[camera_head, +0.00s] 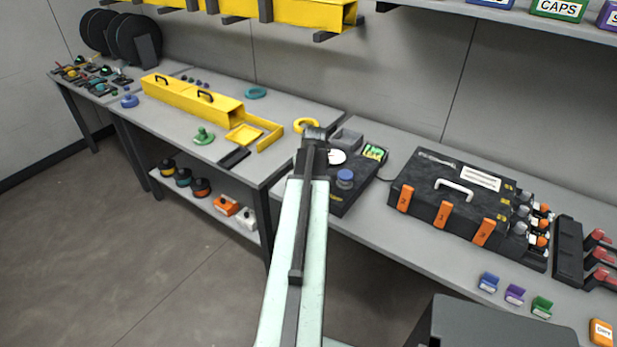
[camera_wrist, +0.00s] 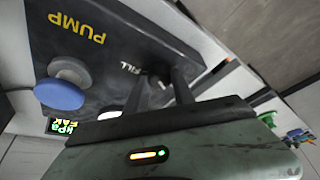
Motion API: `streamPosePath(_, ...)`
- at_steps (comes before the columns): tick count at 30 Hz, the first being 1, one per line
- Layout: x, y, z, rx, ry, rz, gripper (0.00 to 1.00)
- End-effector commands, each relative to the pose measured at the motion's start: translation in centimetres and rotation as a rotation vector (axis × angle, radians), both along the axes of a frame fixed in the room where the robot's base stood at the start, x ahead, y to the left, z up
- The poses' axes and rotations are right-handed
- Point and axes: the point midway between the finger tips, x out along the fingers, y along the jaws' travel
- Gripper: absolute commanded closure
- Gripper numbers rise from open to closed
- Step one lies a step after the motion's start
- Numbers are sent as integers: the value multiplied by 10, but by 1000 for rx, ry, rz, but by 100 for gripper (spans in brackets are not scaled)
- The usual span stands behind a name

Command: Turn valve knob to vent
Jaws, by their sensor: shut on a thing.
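The dark pump box (camera_head: 352,200) sits on the right bench, with a blue-topped button (camera_head: 345,178), a white round dial (camera_head: 338,157) and a lit green display (camera_head: 375,153). In the wrist view the box (camera_wrist: 110,55) reads PUMP in yellow and FILL in white. My gripper (camera_wrist: 160,82) is at the box beside the FILL label, its two fingers on either side of the dark valve knob (camera_wrist: 157,80) and shut on it. The knob is mostly hidden by the fingers, and its pointing direction cannot be read. No VENT label shows. In the head view my arm hides the knob.
A black case (camera_head: 455,200) with orange latches stands right of the pump box. Yellow channels (camera_head: 192,100), a yellow ring (camera_head: 306,125) and a green fitting (camera_head: 204,136) are on the left bench. A shelf (camera_head: 500,20) overhangs the back.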

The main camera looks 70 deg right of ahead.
Motion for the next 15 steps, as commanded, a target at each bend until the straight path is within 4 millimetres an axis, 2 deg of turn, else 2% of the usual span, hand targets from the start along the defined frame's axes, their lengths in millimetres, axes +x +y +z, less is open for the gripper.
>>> streamPosePath(7, 1, 0, 0, 1, -1, 2, 100)
streamPosePath(8, 1, 0, 0, 1, -1, 2, 62)
streamPosePath(9, 1, 0, 0, 1, -1, 2, 51)
streamPosePath(15, 0, 0, 0, 0, -1, 0, 49)
